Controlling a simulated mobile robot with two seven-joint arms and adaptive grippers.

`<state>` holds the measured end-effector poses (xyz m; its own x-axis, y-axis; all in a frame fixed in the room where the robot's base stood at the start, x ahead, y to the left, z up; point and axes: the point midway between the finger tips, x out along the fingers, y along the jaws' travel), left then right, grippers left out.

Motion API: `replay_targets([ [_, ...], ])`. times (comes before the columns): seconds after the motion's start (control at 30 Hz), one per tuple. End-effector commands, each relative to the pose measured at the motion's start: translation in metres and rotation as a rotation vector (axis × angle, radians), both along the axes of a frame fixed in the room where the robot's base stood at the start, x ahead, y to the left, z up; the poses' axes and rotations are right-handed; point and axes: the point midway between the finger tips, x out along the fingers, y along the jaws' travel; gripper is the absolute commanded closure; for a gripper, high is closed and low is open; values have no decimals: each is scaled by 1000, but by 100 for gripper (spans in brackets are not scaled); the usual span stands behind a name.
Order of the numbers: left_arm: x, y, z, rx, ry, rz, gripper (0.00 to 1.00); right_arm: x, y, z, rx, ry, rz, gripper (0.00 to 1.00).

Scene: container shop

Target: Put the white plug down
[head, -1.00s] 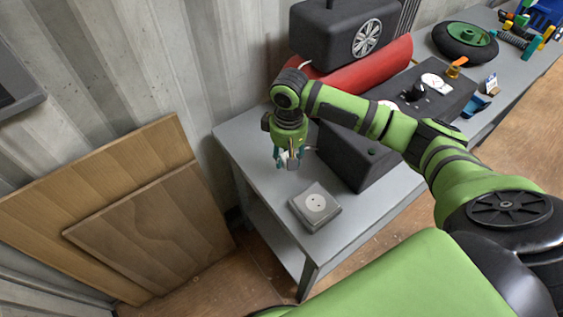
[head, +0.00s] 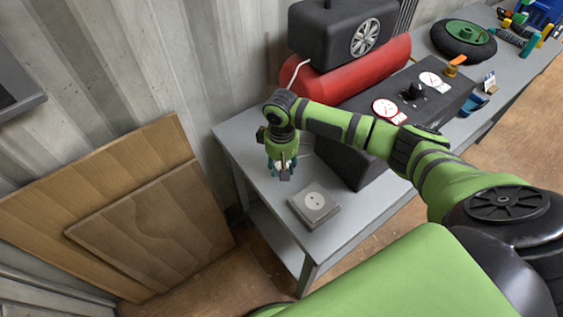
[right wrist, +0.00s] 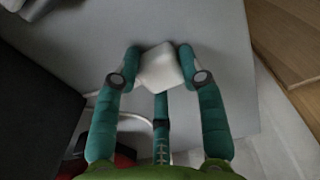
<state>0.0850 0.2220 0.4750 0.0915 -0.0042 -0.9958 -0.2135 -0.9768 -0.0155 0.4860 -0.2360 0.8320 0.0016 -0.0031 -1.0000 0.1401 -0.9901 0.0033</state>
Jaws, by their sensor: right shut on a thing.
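The white plug (right wrist: 159,70) is between the teal fingers of my right gripper (right wrist: 160,72) in the right wrist view. The gripper is shut on it. In the head view my right gripper (head: 281,170) points down over the left end of the grey table (head: 245,133), just behind the wall socket (head: 315,205), and the plug is mostly hidden by the fingers. The socket is a grey square block with a round white face, lying on the table near its front left corner. Whether the plug touches the table is not clear. My left gripper is not in view.
A black compressor box (head: 350,160) with gauges stands right of the gripper, with a red tank (head: 360,72) and a black motor (head: 325,38) behind it. A wheel (head: 463,40) lies farther right. Bare tabletop surrounds the socket.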

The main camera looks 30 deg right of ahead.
Motion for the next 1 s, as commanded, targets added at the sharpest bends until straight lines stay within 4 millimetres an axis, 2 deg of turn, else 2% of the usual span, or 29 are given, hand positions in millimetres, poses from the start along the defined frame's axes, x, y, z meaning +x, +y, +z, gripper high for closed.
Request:
replay_targets([
  [0.03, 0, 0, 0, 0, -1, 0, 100, 0, 0, -1, 0, 0, 0, 51],
  [0.07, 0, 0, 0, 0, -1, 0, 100, 0, 0, 0, 0, -1, 0, 39],
  [0.1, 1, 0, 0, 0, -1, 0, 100, 0, 0, 0, 0, -1, 0, 35],
  [0.4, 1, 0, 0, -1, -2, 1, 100, 0, 0, 1, 0, -1, 0, 35],
  [0.53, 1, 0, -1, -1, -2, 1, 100, 1, 0, 9, 1, -5, 2, 35],
  [0.67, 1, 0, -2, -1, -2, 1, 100, 2, 1, 31, 2, -6, 1, 35],
  [1.0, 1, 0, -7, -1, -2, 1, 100, 1, 1, 102, 1, -6, 1, 35],
])
